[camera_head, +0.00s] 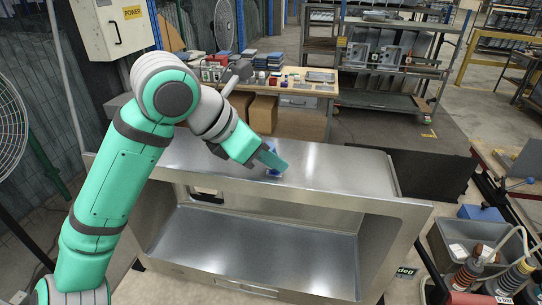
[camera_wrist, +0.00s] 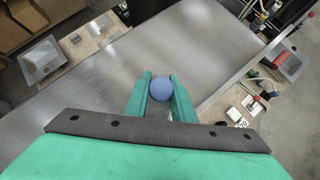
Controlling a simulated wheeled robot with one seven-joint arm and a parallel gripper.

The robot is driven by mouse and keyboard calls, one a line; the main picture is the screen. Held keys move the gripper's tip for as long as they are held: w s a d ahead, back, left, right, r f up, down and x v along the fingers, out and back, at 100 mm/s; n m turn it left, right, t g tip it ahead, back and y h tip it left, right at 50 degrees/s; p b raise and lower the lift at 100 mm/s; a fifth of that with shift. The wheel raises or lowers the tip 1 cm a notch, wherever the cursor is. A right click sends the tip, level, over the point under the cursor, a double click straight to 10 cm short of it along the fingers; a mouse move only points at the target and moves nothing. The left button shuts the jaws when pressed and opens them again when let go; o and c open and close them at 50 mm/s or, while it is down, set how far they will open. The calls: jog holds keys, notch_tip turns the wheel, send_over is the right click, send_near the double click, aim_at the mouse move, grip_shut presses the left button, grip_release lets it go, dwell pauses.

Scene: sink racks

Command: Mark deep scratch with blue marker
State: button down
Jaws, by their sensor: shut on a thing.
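My gripper (camera_head: 270,161) is over the steel top of the sink rack (camera_head: 335,165), near its middle. Its green fingers (camera_wrist: 161,98) are shut on the blue marker. The marker's round blue end (camera_wrist: 161,89) shows between the fingertips in the wrist view. In the head view a bit of the blue marker (camera_head: 273,172) shows just below the fingers, close to the steel top. I cannot tell whether its tip touches the metal. I cannot make out a deep scratch on the steel in either view.
The rack has an open front with a lower steel shelf (camera_head: 260,245). A workbench (camera_head: 300,88) with boxes and small items stands behind it. A grey bin (camera_head: 465,240) and tools are at the right. A fan (camera_head: 8,130) is at the left. The top's right half is clear.

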jog(key=shift+r, duration=3.45)
